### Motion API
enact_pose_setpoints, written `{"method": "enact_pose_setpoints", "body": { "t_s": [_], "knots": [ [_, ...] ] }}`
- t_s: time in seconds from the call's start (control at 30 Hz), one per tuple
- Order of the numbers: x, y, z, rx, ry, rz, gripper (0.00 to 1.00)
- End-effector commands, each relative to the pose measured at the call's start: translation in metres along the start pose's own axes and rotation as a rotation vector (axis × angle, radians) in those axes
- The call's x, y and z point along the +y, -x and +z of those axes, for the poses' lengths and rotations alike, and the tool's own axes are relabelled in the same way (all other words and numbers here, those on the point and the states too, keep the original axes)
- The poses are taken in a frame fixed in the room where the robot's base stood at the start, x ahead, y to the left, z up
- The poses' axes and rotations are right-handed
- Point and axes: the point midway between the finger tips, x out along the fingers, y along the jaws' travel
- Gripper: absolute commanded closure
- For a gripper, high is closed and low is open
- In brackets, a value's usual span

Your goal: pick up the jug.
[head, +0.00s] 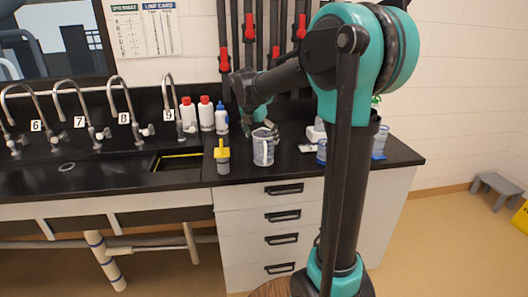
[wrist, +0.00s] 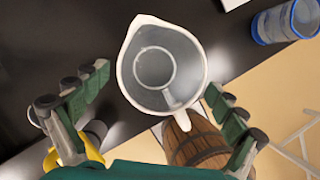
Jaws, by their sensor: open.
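The jug (head: 263,150) is a pale grey pitcher with a white rim and handle. It stands upright on the black counter near its front edge. The wrist view looks down into the jug (wrist: 160,65), which looks empty, with its spout to the upper left and its handle toward the bottom. My gripper (head: 262,124) is just above and behind the jug in the head view. In the wrist view its fingers (wrist: 158,82) are spread wide, one on each side of the jug, with a clear gap at the left and a small one at the right.
A yellow-topped grey container (head: 222,158) stands left of the jug. White bottles with red caps (head: 197,115) and a blue-capped bottle (head: 221,118) stand behind. A blue-rimmed cup (wrist: 285,22) is to the right. A wooden barrel-like object (wrist: 202,147) is below the counter edge.

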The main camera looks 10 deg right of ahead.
Motion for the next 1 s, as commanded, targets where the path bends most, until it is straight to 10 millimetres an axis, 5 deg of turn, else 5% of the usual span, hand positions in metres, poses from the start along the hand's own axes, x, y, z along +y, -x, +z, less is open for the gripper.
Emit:
{"method": "enact_pose_setpoints", "body": {
  "t_s": [0.17, 0.43, 0.87, 1.0],
  "knots": [
    [0.0, -0.018, 0.0, 0.0, -0.002, 0.0, 0.04],
    [0.0, -0.02, 0.0, 0.0, -0.001, 0.0, 0.05],
    [0.0, -0.019, 0.0, 0.0, -0.001, 0.0, 0.58],
    [0.0, -0.019, 0.0, 0.0, -0.001, 0.0, 0.6]
  ]
}}
